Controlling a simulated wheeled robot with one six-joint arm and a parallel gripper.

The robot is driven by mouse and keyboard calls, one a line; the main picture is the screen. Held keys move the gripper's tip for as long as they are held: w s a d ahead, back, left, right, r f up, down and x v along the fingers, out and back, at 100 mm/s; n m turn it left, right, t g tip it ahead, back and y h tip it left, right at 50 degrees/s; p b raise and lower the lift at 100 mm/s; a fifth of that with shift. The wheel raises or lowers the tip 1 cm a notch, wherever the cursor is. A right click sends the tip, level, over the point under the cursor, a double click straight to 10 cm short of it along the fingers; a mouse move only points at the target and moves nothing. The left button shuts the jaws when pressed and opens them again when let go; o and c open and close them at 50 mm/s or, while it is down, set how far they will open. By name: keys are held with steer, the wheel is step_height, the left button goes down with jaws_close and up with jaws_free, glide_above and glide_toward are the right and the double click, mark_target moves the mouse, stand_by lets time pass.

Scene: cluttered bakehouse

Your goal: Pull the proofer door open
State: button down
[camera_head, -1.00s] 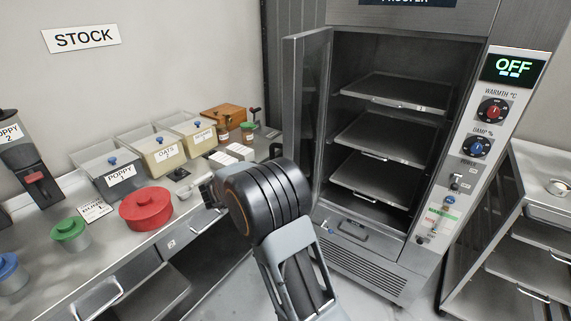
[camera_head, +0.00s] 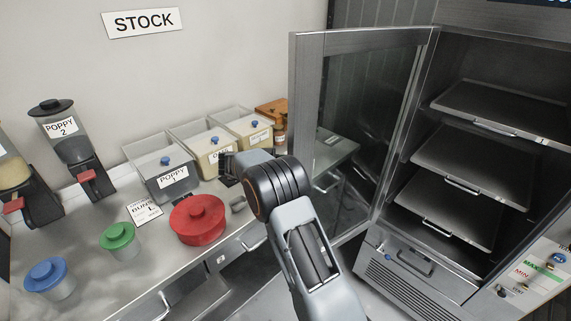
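The proofer (camera_head: 405,277) is a steel cabinet at the right of the head view. Its glass-panelled door (camera_head: 305,90) stands wide open, swung out to the left, and the inside shows. Several trays sit on its shelves, such as the middle tray (camera_head: 480,165). My arm reaches up from the bottom middle. My gripper (camera_head: 232,165) is partly hidden behind my wrist, near the counter's bins and left of the door. I cannot see whether its fingers are open or shut, or whether it touches the door.
A steel counter (camera_head: 150,255) on the left holds a red lidded pot (camera_head: 197,219), a green-lidded jar (camera_head: 118,240), a blue-lidded jar (camera_head: 47,278), a poppy dispenser (camera_head: 72,140) and ingredient bins (camera_head: 163,172). A little floor shows between counter and proofer.

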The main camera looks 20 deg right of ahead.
steer(key=shift+d+r, duration=0.15)
steer(key=shift+r, duration=0.05)
steer(key=c, duration=1.5)
jaws_free()
steer(key=shift+o, duration=0.8)
steer(key=shift+d, duration=0.3)
steer(key=shift+o, duration=1.2)
steer(key=shift+a+f, duration=0.1)
steer(key=shift+a, duration=0.25)
